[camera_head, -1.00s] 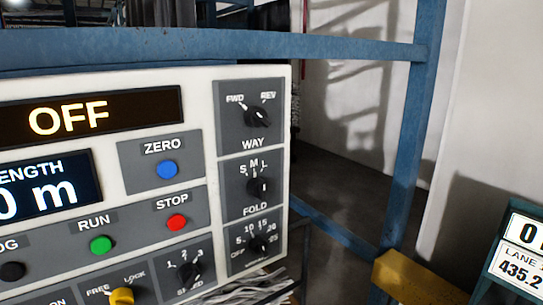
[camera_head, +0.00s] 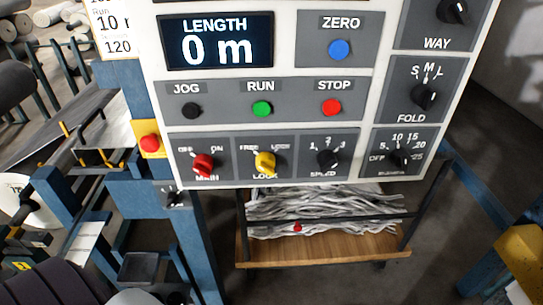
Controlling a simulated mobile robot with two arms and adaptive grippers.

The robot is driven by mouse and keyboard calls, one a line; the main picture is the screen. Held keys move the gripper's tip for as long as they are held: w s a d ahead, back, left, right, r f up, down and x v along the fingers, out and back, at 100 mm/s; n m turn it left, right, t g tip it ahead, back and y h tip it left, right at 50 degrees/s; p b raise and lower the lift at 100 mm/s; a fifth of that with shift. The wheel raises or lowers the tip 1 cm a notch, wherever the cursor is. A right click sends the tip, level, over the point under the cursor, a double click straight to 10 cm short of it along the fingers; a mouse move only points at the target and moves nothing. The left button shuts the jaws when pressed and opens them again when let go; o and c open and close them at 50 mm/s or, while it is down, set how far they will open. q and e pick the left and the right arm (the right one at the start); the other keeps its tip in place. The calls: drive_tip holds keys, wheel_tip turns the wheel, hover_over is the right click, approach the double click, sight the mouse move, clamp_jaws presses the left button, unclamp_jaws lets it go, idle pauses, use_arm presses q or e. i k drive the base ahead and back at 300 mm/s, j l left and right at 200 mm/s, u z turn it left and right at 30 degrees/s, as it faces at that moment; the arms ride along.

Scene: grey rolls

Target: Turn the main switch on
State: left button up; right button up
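The main switch (camera_head: 203,165) is a red rotary knob at the lower left of the white control panel (camera_head: 384,62). OFF is printed at its upper left, ON at its upper right and MAIN below it. Neither of my grippers shows in view, and nothing touches the main switch.
A black SPEED knob (camera_head: 328,159) is right of the LOCK knob. A red button on a yellow box (camera_head: 150,144) is left of the panel. Blue frame posts stand below left. A wooden-shelf cart (camera_head: 325,252) with grey strips stands under the panel.

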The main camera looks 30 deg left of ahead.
sight(202, 164)
drive_tip(key=u, duration=1.45)
